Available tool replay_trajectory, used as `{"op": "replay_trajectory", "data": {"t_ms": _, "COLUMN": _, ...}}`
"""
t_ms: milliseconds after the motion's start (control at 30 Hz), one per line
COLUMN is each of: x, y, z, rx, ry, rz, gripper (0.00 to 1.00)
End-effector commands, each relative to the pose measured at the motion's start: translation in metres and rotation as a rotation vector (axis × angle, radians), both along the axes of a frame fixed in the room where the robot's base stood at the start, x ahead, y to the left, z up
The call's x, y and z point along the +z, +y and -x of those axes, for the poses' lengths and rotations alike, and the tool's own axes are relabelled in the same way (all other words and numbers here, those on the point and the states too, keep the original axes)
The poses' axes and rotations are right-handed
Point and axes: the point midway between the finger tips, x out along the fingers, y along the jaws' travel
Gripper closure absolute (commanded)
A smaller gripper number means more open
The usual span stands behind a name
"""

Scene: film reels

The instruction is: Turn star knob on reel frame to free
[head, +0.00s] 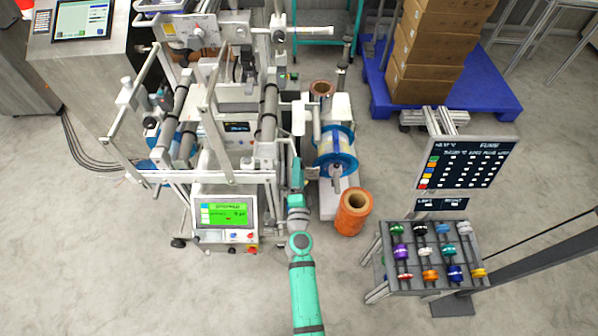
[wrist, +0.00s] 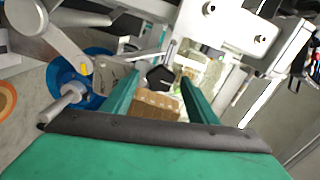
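A dark star-shaped knob (wrist: 160,76) shows in the wrist view, on the reel frame (wrist: 113,76). The blue reel (wrist: 78,75) is left of it there, and also shows in the head view (head: 335,150). My green gripper (wrist: 158,84) is open, with one finger on either side of the knob in the picture. I cannot tell whether the fingertips touch the knob or are still short of it. In the head view my gripper (head: 296,175) is beside the machine, left of the blue reel. The knob cannot be made out in that view.
An orange roll (head: 352,212) stands on the floor near the blue reel. A control panel with a green screen (head: 224,214) is left of my arm. A rack of colored spools (head: 430,250) stands at right. Boxes sit on a blue pallet (head: 495,92) behind. Open floor lies in front.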

Motion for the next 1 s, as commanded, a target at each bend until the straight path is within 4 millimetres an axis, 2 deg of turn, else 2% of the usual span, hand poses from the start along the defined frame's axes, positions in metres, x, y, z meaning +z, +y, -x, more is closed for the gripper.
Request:
{"op": "replay_trajectory", "data": {"t_ms": 267, "x": 0.0, "y": -0.001, "z": 0.01, "rx": 0.0, "ry": 0.0, "rz": 0.002, "gripper": 0.47}}
{"op": "replay_trajectory", "data": {"t_ms": 700, "x": -0.001, "y": -0.002, "z": 0.083, "rx": -0.002, "ry": 0.002, "rz": 0.002, "gripper": 0.47}}
{"op": "replay_trajectory", "data": {"t_ms": 833, "x": -0.001, "y": -0.001, "z": 0.098, "rx": 0.0, "ry": 0.002, "rz": 0.001, "gripper": 0.47}}
{"op": "replay_trajectory", "data": {"t_ms": 1000, "x": 0.0, "y": -0.001, "z": 0.107, "rx": -0.001, "ry": 0.0, "rz": 0.0, "gripper": 0.47}}
